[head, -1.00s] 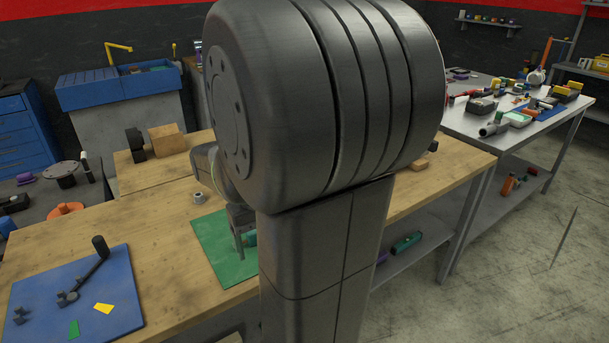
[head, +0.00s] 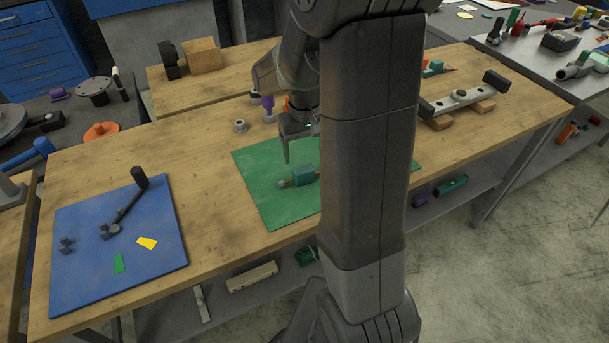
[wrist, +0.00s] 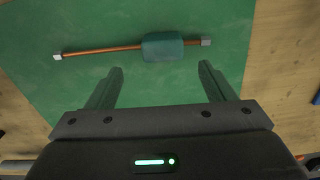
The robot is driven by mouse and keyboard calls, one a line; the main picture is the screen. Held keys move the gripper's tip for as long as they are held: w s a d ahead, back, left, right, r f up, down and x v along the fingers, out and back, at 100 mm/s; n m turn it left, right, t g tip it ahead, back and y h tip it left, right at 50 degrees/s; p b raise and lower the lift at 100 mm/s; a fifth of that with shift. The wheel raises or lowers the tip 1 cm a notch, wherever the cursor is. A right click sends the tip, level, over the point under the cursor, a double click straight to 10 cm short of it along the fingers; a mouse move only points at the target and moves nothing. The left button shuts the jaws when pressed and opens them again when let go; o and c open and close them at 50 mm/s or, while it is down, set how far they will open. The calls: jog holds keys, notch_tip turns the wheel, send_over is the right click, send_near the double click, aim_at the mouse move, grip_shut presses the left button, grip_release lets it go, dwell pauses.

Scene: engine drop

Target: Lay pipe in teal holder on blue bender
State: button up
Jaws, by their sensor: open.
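A thin copper pipe (wrist: 105,50) with pale end pieces lies on the green mat in the wrist view. The teal holder (wrist: 162,46) is around it, right of the pipe's middle. In the head view the teal holder (head: 304,174) shows, with a short stretch of pipe on its left; my arm hides part of that area. The blue bender (head: 80,275), a board with a black lever and small dark posts, lies at the table's left. My gripper (wrist: 160,68) is open and empty, its fingers apart from the holder and pointing toward it. It also shows in the head view (head: 286,150).
The green mat (head: 270,205) lies mid-table. A grey ring (head: 240,126) and a purple-topped piece (head: 267,103) stand behind it. Yellow (head: 147,243) and green (head: 119,263) marks lie on the bender. Bare wood separates bender and mat. A bar on wooden blocks (head: 460,98) sits at right.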

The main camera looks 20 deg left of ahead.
aim_at(304, 168)
jog(key=f, duration=0.4)
jog(key=shift+s+p, duration=0.4)
jog(key=shift+f, duration=0.65)
jog(key=shift+c, duration=0.5)
jog(key=c, duration=1.1)
